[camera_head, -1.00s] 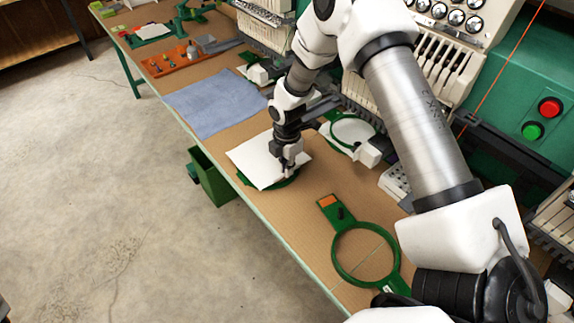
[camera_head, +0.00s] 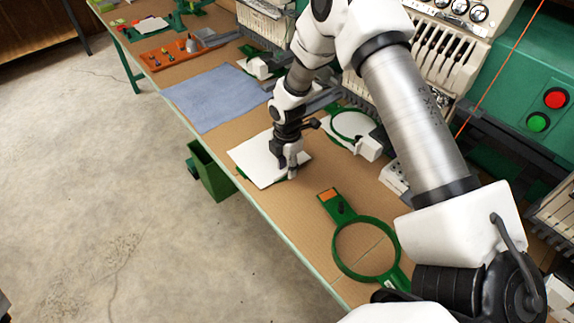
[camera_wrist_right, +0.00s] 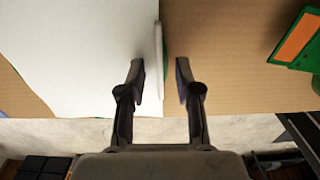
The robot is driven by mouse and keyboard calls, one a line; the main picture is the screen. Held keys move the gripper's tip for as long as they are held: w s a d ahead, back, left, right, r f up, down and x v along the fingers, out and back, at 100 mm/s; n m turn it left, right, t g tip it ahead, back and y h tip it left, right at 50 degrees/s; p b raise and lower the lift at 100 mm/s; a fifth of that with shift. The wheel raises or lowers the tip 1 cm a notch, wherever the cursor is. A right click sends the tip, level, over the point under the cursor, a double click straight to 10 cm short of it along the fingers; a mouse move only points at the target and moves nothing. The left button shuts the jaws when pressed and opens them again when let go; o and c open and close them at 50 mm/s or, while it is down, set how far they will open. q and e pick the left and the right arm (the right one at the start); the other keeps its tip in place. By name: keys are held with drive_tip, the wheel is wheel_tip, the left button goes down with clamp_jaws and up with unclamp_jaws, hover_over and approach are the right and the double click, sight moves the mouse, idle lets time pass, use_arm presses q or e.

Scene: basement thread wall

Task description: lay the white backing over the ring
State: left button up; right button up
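The white backing (camera_head: 258,160) lies close to flat on the brown table, with bits of green showing at its left corner and under its near right edge. Most of that green piece is hidden, so I cannot see its full ring shape. My right gripper (camera_head: 287,172) is low at the backing's right edge. In the right wrist view, its fingers (camera_wrist_right: 160,78) are apart, one over the white sheet (camera_wrist_right: 75,55) and one over bare table. A narrow strip of the edge stands up just beyond them, with a sliver of green beside it. My left gripper is out of view.
A green hoop (camera_head: 337,262) with an orange-tagged bracket lies nearer on the table. A blue cloth (camera_head: 214,98) and an orange tray (camera_head: 168,58) lie farther back. Embroidery machines line the right side. A green bin (camera_head: 212,172) hangs at the table's left edge.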

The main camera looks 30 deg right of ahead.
wheel_tip(320, 180, up, 12)
idle(0.6)
